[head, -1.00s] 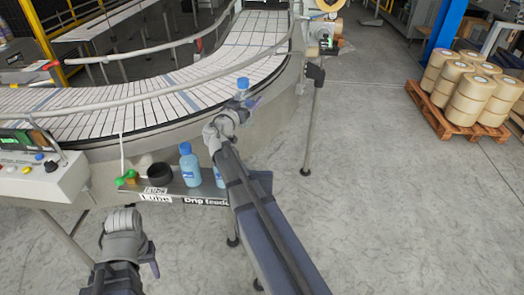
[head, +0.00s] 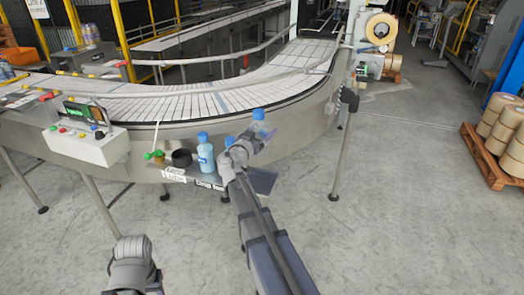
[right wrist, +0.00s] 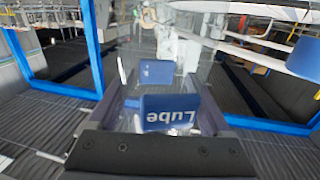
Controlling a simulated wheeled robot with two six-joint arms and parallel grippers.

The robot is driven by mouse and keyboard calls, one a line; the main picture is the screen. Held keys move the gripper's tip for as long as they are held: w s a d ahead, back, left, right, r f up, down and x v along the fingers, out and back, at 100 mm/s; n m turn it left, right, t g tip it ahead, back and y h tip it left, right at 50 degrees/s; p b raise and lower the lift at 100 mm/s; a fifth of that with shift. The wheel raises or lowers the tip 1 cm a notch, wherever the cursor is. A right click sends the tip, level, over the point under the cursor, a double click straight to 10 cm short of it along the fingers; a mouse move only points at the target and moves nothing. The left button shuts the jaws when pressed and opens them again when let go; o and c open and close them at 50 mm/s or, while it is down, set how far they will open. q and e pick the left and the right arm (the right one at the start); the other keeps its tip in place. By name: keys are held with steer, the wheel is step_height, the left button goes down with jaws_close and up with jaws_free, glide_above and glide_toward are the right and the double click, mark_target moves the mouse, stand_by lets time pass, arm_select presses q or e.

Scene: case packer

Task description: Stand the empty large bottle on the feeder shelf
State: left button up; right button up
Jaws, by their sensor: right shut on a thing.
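My right gripper (head: 251,142) is shut on the empty large bottle (head: 259,126), a clear bottle with a blue cap, in front of the conveyor's outer edge. In the right wrist view the clear bottle shows a blue label (right wrist: 168,112) reading "Lube", upside down, between the fingers. The feeder shelf (head: 178,175), with its "Drip feeder" sign partly hidden by my right arm, is left of that gripper. A light blue bottle (head: 206,157) with a blue cap stands on it. My left gripper (head: 131,248) is low at the front left; its finger opening does not show.
A black round container (head: 181,158) and green-topped small parts (head: 154,155) are on the shelf's left. A control box (head: 88,148) is further left. The curved conveyor (head: 190,104) runs behind. A support post (head: 341,150) stands to the right, with open floor beyond.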

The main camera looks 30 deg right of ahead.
arm_select(q)
steer(key=o, duration=0.6)
step_height(320, 180, down, 5)
steer(key=b, duration=0.5)
steer(key=shift+s+f, duration=0.15)
steer(key=shift+f, duration=0.05)
steer(key=shift+o, duration=0.3)
steer(key=shift+f, duration=0.15)
arm_select(e)
steer(key=f+n+t+y, duration=0.1)
steer(key=f, duration=0.1)
steer(key=f+n+t+y, duration=0.1)
steer(key=w+f+n+t+y, duration=0.1)
steer(key=f+t, duration=0.1)
steer(key=shift+f+n+y, duration=0.3)
steer(key=shift+f, duration=0.05)
steer(key=shift+w, duration=0.1)
arm_select(q)
step_height(320, 180, down, 7)
steer(key=b, duration=0.7)
arm_select(e)
step_height(320, 180, down, 7)
steer(key=shift+r, duration=0.1)
arm_select(q)
steer(key=shift+f+b, duration=0.25)
steer(key=shift+b, duration=0.2)
arm_select(e)
steer(key=shift+f, duration=0.4)
steer(key=o, duration=1.1)
steer(key=shift+o, duration=0.2)
